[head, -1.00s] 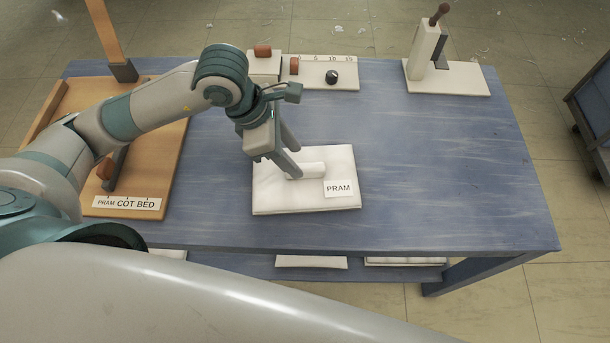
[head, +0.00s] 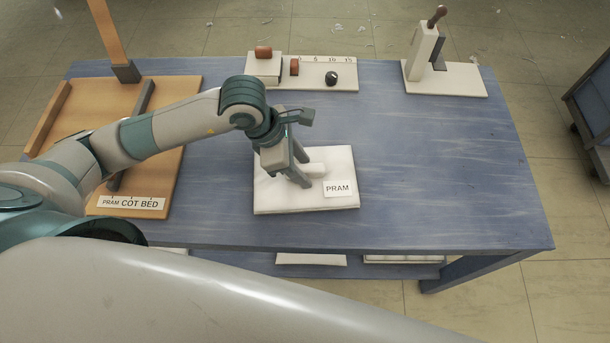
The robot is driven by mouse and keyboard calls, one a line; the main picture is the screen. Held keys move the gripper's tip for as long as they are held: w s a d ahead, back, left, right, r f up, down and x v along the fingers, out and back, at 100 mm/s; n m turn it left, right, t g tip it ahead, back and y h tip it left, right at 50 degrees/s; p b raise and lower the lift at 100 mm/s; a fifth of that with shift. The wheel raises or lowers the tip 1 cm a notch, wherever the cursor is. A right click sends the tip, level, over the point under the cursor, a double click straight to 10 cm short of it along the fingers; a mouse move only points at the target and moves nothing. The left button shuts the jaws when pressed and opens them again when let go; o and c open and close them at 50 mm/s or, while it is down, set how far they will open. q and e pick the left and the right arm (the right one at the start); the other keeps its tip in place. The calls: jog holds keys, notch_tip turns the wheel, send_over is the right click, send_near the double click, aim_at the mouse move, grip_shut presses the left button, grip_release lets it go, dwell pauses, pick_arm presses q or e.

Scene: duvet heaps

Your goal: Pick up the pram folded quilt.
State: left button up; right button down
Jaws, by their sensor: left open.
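The pram folded quilt (head: 285,200) is a flat white padded square lying on the blue table. A white label reading PRAM (head: 338,188) is at its front right corner. A raised white roll or ridge (head: 315,169) stands on its middle. My left gripper (head: 306,180) points down over the quilt with its fingers apart, close to the ridge. The fingers hide part of the ridge, and I cannot tell whether they touch it. My right gripper is not in view.
A wooden board labelled PRAM COT BED (head: 172,170) lies at the left under my arm. The blue table (head: 450,170) is clear at the right. White folded pieces (head: 310,259) lie on a lower shelf.

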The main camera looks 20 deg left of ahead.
pick_arm(q)
jog(key=c, duration=0.9)
grip_shut()
jog(key=shift+r, duration=0.2)
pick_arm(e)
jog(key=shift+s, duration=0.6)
